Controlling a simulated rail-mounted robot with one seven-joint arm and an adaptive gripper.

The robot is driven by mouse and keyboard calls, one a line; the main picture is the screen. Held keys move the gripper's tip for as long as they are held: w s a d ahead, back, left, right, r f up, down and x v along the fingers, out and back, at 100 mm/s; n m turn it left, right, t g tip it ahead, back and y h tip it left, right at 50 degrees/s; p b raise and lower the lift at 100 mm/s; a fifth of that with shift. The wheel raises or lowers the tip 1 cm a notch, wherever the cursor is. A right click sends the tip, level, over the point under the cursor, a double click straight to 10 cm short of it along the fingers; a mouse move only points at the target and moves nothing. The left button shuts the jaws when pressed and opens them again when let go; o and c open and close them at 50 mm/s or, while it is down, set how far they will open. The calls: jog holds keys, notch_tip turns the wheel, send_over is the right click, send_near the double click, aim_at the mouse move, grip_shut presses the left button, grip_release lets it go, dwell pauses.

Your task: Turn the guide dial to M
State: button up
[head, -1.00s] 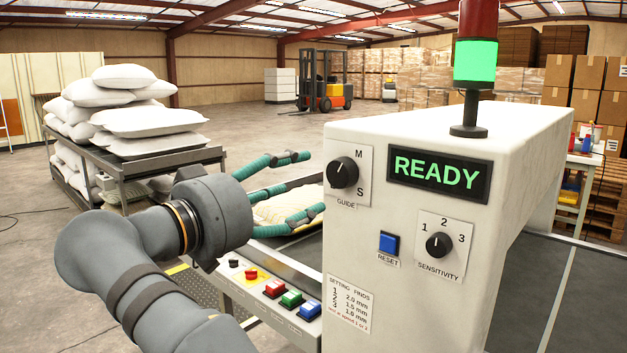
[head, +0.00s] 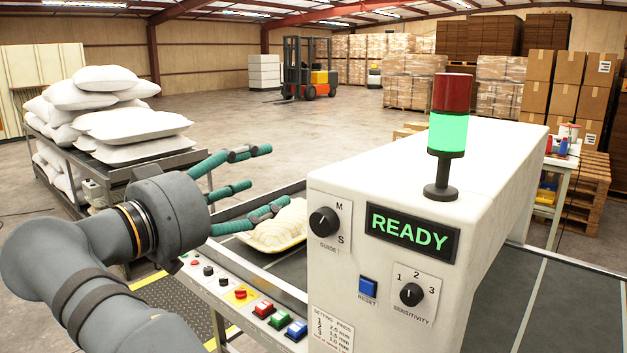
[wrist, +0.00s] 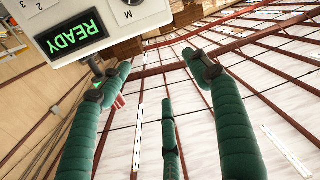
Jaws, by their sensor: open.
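The guide dial (head: 323,221) is a round black knob on a white plate on the front of the white machine (head: 480,190). M is at its upper right and S at its lower right. I cannot tell surely which way its pointer faces. In the wrist view the letter M (wrist: 128,14) shows at the top edge, and the dial is mostly cut off there. My gripper (head: 270,178) is open, with green fingers spread and empty. It is left of the machine, apart from the dial. The fingers also show in the wrist view (wrist: 160,78), with nothing between them.
The READY display (head: 412,233), blue reset button (head: 368,287) and sensitivity dial (head: 411,294) are on the same face. A lamp tower (head: 447,135) stands on top. A pillow (head: 275,228) lies on the conveyor behind my fingers. Coloured buttons (head: 280,320) line the rail below.

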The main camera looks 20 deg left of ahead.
notch_tip(320, 180, up, 5)
jog(key=w+a+n+h+p, duration=0.1)
jog(key=a+n+p, duration=0.2)
jog(key=p, duration=0.8)
jog(key=n+y+p, duration=0.1)
jog(key=n+p, duration=0.6)
jog(key=n, duration=1.8)
send_near(320, 225)
jog(key=p+x, duration=0.3)
jog(key=x, duration=0.6)
jog(key=shift+c, duration=0.5)
jog(key=c, duration=1)
